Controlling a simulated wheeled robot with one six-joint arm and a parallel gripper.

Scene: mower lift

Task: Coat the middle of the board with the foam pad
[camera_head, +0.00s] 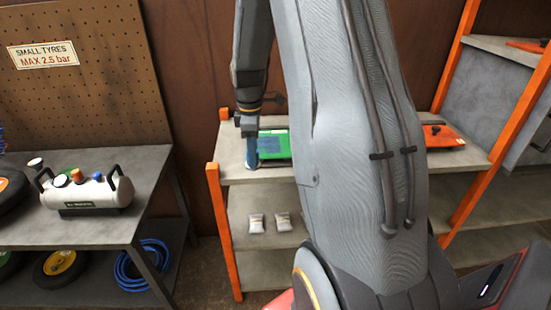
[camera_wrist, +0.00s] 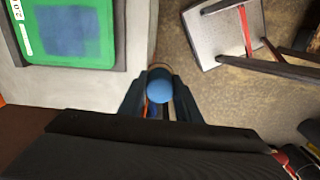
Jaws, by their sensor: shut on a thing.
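The board (camera_head: 273,152) is green and lies on the upper shelf, partly behind my arm in the head view. In the wrist view the board (camera_wrist: 107,45) is at the upper left, with a blue patch covering its middle and a green border around it. My gripper (camera_head: 250,138) is shut on the blue foam pad (camera_head: 251,155), at the board's left end in the head view. In the wrist view the pad's round blue end (camera_wrist: 159,91) sits between the fingers of my gripper (camera_wrist: 160,80), beside the board and apart from the patch.
The grey shelf (camera_head: 234,169) has orange posts (camera_head: 221,215). Two small packets (camera_head: 270,223) lie on the lower shelf. A red object (camera_head: 442,137) lies on the upper shelf at right. A bench with a white tank (camera_head: 90,193) stands at left, with blue hose (camera_head: 147,267) below.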

